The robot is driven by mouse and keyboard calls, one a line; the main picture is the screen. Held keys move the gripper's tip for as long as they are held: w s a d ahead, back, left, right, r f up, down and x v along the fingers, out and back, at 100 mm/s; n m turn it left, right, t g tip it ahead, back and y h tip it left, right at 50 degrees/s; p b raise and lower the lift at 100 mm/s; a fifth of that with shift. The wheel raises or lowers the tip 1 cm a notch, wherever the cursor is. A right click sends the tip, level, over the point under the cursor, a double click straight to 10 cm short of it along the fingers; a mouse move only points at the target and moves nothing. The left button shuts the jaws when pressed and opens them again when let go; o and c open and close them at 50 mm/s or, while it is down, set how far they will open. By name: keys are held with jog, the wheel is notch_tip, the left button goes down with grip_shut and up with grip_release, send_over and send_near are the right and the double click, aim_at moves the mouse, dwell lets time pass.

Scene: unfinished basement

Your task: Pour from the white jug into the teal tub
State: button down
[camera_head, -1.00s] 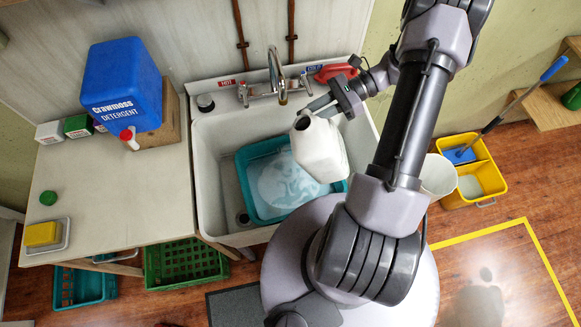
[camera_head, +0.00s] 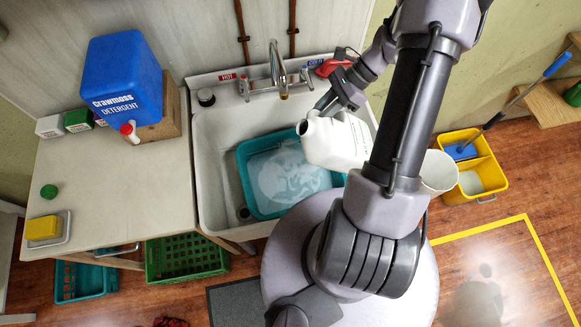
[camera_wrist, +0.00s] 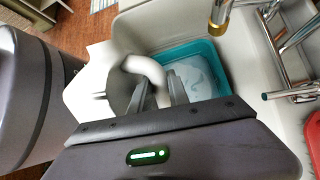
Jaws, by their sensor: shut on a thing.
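The white jug (camera_head: 336,143) is in my gripper (camera_head: 338,103), tilted toward the left with its dark open mouth near the tub's right side. In the wrist view the jug's handle (camera_wrist: 147,68) passes between the fingers of my gripper (camera_wrist: 155,85), which are shut on it. The teal tub (camera_head: 247,184) sits in the sink below and left of the jug. Whitish, foamy liquid (camera_head: 287,175) shows in it. The tub (camera_wrist: 222,82) also shows beyond the jug in the wrist view. I see no stream leaving the mouth.
The sink (camera_head: 211,150) surrounds the tub, with a faucet (camera_head: 277,65) rising behind it. A blue detergent container (camera_head: 122,78) stands on the counter at left. A red object (camera_head: 333,67) lies at the sink's back right. A yellow mop bucket (camera_head: 478,177) stands on the floor at right.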

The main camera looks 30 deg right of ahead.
jog(key=shift+s+d+f+h+b, duration=0.1)
jog(key=shift+f+h+b, duration=0.1)
jog(key=shift+f+h, duration=0.2)
jog(key=shift+d+f+h+b, duration=0.1)
jog(key=shift+f+h+b, duration=0.05)
jog(key=shift+f+h, duration=0.25)
jog(key=shift+d+f+g+h+b, duration=0.15)
jog(key=shift+f+g+h+b, duration=0.7)
jog(key=shift+f+h, duration=0.75)
jog(key=shift+f+m+g+h+b, duration=0.4)
jog(key=shift+f+h+b, duration=0.55)
jog(key=shift+f, duration=0.7)
jog(key=h, duration=0.1)
jog(key=a+g+h+b, duration=0.1)
jog(key=shift+w+h, duration=0.2)
jog(key=shift+h, duration=0.15)
jog(key=shift+r+b, duration=0.25)
jog(key=shift+b, duration=0.55)
